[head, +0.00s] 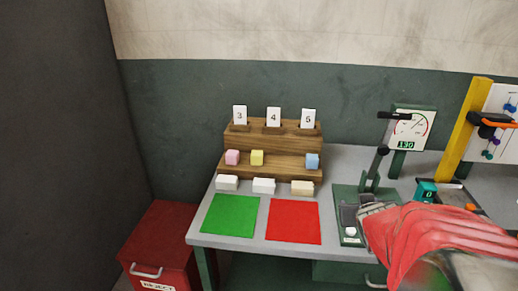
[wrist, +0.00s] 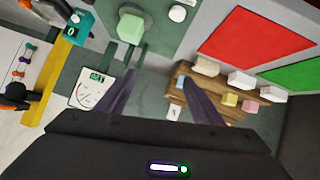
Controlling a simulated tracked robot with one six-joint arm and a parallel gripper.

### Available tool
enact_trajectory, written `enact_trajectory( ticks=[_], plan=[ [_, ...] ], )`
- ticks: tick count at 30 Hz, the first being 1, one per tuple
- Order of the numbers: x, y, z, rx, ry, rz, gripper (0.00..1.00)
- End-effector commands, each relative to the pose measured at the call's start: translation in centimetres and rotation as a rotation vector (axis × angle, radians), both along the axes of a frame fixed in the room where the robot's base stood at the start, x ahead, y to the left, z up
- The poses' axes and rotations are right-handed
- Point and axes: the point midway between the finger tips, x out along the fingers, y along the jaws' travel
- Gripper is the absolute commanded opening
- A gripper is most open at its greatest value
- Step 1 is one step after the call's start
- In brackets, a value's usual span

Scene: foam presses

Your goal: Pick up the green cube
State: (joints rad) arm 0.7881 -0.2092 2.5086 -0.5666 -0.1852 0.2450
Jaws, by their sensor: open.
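A pale green cube (wrist: 131,28) sits on the dark green base of the press (wrist: 155,22) at the top of the wrist view. In the head view I cannot make the cube out; my red-sleeved arm covers part of the press base (head: 346,240). My gripper (wrist: 160,78) is open, with its two dark fingers apart and nothing seen between them. In the wrist picture the cube lies beyond the fingertips, above and left of the gap, and apart from them.
A wooden stepped rack (head: 270,137) holds number cards, pink, yellow and blue cubes. White and cream blocks (head: 264,186) stand before it, behind a green mat (head: 230,216) and a red mat (head: 294,222). The press lever (head: 381,150) and gauge (head: 411,130) rise nearby.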

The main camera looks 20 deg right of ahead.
Motion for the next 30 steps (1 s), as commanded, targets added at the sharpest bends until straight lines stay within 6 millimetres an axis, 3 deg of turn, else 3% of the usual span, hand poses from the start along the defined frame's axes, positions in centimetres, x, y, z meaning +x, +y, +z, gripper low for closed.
enact_trajectory(
  ticks=[3, 12, 19, 30],
  plan=[
    [-1.1, -2.8, -1.4, 0.001, -0.036, -0.01, 0.61],
    [-4.5, -7.5, -4.4, 0.036, -0.161, -0.002, 0.61],
    [-6.8, -8.8, -5.9, 0.078, -0.251, 0.012, 0.61],
    [-7.1, -8.9, -6.1, 0.085, -0.271, 0.02, 0.61]
  ],
)
